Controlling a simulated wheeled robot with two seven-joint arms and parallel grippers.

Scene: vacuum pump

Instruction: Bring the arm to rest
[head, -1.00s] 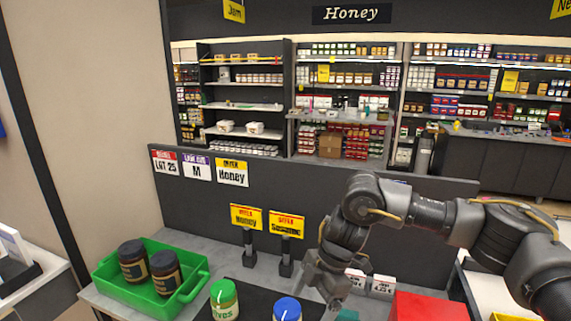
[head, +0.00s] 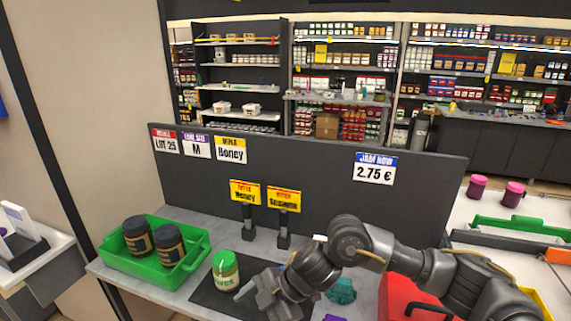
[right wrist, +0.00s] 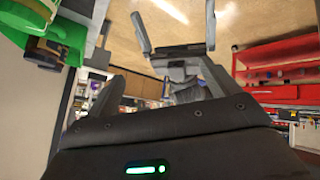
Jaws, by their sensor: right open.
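My right arm comes in from the right in the head view and bends down over the counter. My right gripper (head: 254,296) is open and empty, low over the dark mat (head: 205,293). It is just right of and in front of a green-lidded jar (head: 225,272), with a small gap seen between them. My left gripper is not in the head view.
A green crate (head: 188,266) with two dark jars (head: 169,243) stands at left. A red box (head: 397,300) and teal item (head: 341,291) are near my forearm. Sign stands (head: 283,238) and a dark panel (head: 310,175) rise behind. The counter between crate and mat is clear.

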